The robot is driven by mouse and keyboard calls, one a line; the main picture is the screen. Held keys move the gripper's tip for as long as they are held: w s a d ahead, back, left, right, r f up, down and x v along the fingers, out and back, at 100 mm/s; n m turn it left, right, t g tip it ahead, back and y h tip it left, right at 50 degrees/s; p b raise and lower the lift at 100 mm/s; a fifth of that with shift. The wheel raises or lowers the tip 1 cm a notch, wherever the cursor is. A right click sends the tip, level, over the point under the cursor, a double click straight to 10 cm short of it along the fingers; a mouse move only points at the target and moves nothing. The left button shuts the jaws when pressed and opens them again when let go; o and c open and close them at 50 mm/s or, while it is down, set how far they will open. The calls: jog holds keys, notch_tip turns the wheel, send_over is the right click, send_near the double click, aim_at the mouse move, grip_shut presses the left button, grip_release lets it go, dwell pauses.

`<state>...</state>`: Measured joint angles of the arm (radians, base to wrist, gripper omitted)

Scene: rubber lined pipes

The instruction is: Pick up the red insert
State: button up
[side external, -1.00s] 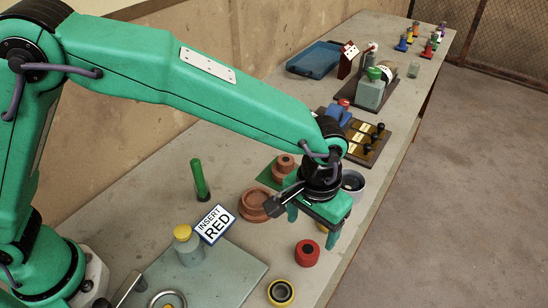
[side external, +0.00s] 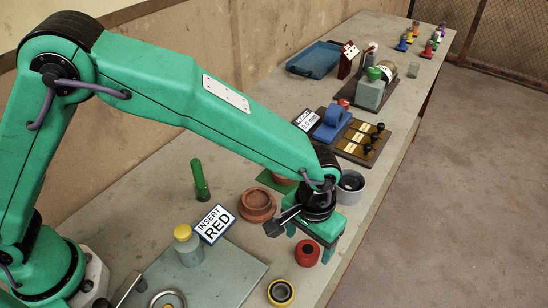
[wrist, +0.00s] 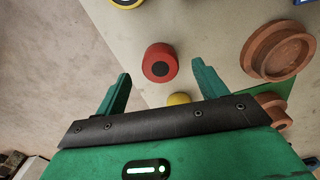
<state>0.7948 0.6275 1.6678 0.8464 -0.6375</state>
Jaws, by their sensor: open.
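The red insert (side external: 307,253) is a short red cylinder with a dark centre, standing upright on the bench near its front edge. It also shows in the wrist view (wrist: 160,62), ahead of and between my fingers. My gripper (side external: 310,245) is open and empty. In the side view it hangs over the insert, with one finger on the right and the other largely hidden. In the wrist view the fingers (wrist: 162,85) point toward the insert, apart from it. A sign reading "INSERT RED" (side external: 215,224) stands to the left.
A yellow-and-black ring (side external: 281,292) lies just in front of the insert. A brown flanged piece (side external: 257,205) is to its left and a grey cup (side external: 350,186) behind it. A yellow thing (wrist: 179,99) shows near the fingers. The bench edge is close on the right.

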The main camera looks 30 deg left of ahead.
jog(key=shift+f, duration=1.25)
jog(key=c, duration=1.1)
jog(key=shift+r, duration=0.2)
jog(key=shift+r, duration=0.6)
jog(key=r, duration=0.1)
jog(key=s+r, duration=0.1)
jog(key=r, duration=0.1)
jog(key=shift+d+r, duration=0.1)
jog(key=shift+d, duration=0.05)
jog(key=s+r, duration=0.2)
jog(key=s, duration=0.1)
jog(key=s+d+r, duration=0.1)
jog(key=s+r, duration=0.1)
jog(key=s, duration=0.2)
jog(key=s+d+r, duration=0.1)
jog(key=s+r, duration=0.1)
jog(key=s, duration=0.1)
jog(key=shift+s+d+r, duration=0.1)
jog(key=shift+s+d, duration=0.1)
